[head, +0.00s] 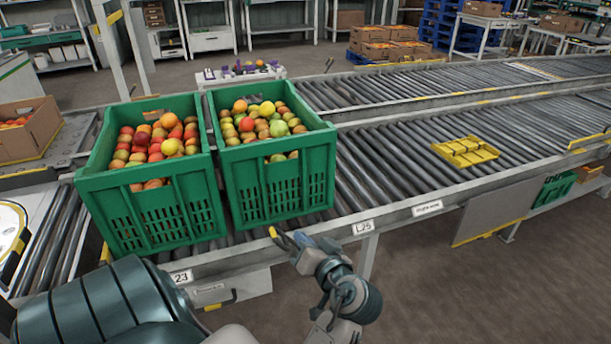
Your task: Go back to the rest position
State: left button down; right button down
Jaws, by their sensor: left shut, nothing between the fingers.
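My left gripper (284,239) is shut with nothing in it. It is in front of the conveyor's near edge, just below the right green crate in the picture. Whether it touches anything is hard to tell, but it looks apart from the crate. The left green crate (150,205) and the right green crate (275,190) stand side by side on the rollers. My right gripper does not show.
The roller conveyor (400,165) runs to the right, mostly bare, with a yellow tray (466,151) on it. A cardboard box (28,130) stands at the left. Stacked cartons (390,45) are at the back. Open floor (440,290) lies at the lower right.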

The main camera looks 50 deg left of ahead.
pick_arm(q)
jog(key=shift+s+d+r, duration=0.1)
jog(key=shift+d, duration=0.25)
dwell(0.5)
